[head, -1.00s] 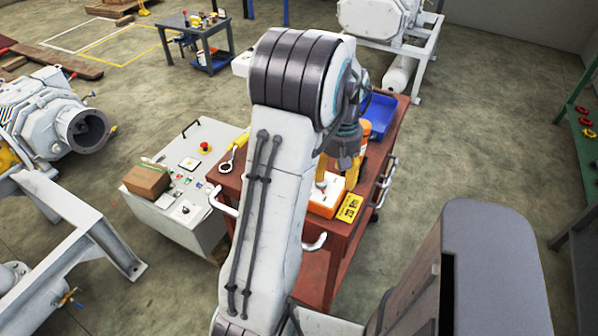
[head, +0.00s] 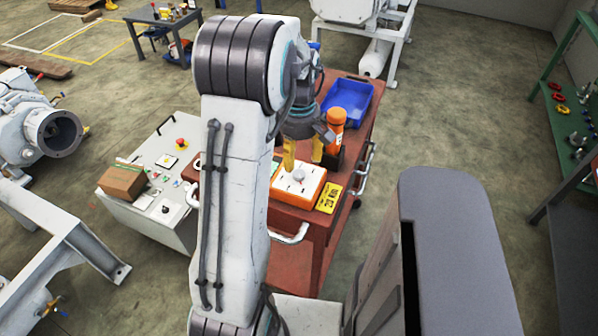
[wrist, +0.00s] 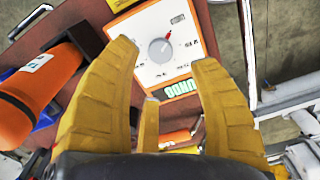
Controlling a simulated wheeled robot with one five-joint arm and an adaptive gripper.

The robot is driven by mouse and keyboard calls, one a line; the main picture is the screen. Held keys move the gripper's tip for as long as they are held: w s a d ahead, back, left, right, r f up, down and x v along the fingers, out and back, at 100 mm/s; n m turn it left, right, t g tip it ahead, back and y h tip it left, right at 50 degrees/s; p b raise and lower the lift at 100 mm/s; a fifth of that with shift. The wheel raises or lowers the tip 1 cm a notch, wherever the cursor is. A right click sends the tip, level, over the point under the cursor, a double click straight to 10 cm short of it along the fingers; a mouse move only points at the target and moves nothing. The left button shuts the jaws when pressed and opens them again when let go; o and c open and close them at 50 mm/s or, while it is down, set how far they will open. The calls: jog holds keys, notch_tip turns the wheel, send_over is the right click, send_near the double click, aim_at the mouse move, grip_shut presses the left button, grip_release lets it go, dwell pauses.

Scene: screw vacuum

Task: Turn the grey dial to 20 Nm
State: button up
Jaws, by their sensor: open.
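The grey dial (head: 299,175) sits on the white face of an orange tester box (head: 312,186) on the red-brown cart. In the wrist view the dial (wrist: 160,50) shows between my fingers, with a red pointer tip aimed up and slightly right. The scale marks around it are too small to read surely. A green display (wrist: 182,88) is lit on the same face. A yellow plate (head: 330,198) reading about 20 Nm lies in front of the box. My gripper (head: 303,156) is open and empty, its yellow fingers above the dial, seemingly apart from it.
An orange cylindrical tool (head: 335,128) stands behind the box, close to my gripper; it also shows at left in the wrist view (wrist: 38,92). A blue tray (head: 348,100) lies at the cart's back. A grey control cabinet (head: 150,185) stands left of the cart.

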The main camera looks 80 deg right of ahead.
aim_at(299, 174)
jog(key=shift+f, duration=3.25)
grip_shut()
jog(key=shift+a, duration=0.1)
